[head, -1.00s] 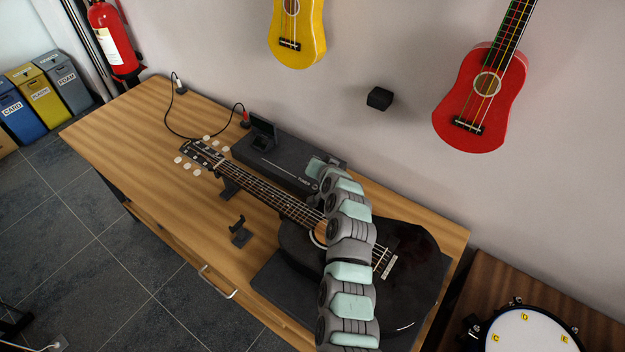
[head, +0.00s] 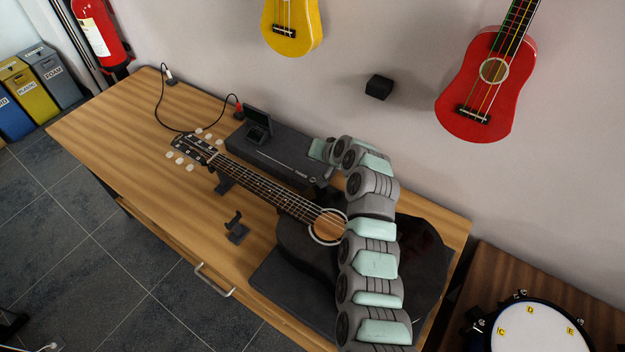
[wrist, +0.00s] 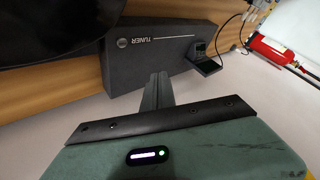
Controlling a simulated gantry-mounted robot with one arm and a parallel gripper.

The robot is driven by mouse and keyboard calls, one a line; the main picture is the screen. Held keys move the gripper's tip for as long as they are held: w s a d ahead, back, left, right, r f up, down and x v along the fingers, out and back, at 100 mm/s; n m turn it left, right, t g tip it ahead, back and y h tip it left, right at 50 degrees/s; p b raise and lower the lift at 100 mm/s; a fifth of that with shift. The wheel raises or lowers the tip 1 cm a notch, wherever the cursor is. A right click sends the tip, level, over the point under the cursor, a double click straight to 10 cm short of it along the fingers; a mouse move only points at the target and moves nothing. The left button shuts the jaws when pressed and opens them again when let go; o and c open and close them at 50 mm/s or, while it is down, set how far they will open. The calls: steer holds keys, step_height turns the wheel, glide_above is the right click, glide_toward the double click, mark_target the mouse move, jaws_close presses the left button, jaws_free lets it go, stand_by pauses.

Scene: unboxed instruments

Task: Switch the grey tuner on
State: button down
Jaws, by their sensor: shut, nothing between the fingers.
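The grey tuner (head: 272,155) is a long dark box at the back of the table, behind the guitar neck. Its small raised screen (head: 258,122) looks dark. In the wrist view the tuner (wrist: 165,68) is upside down, with the TUNER lettering (wrist: 152,40) and a round mark (wrist: 122,43) near its left end. I cannot tell whether that mark is a button. My gripper (wrist: 158,78) is shut and empty, its tips in front of the tuner's wall-side edge; contact is unclear.
A black guitar (head: 300,250) lies on the wooden table (head: 110,125), its neck beside the tuner. A small black stand (head: 236,228) is in front. A cable (head: 160,115) runs at the back left. Yellow (head: 292,25) and red (head: 480,90) ukuleles hang on the wall.

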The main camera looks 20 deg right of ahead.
steer(key=b, duration=0.4)
glide_above(309, 176)
steer(key=s, duration=0.3)
steer(key=f, duration=0.8)
steer(key=shift+d, duration=0.3)
steer(key=shift+f, duration=0.1)
steer(key=shift+f, duration=0.1)
stand_by(0.6)
steer(key=shift+f+b, duration=0.3)
steer(key=shift+b, duration=0.15)
steer(key=shift+f+b, duration=0.45)
steer(key=shift+f, duration=0.3)
stand_by(0.8)
steer(key=shift+w+r, duration=0.1)
steer(key=shift+a+r+p, duration=0.1)
steer(key=shift+r+p, duration=0.15)
steer(key=shift+p, duration=0.1)
steer(key=shift+s+a+r+p, duration=0.3)
steer(key=shift+s+r+p, duration=0.15)
steer(key=shift+p, duration=0.1)
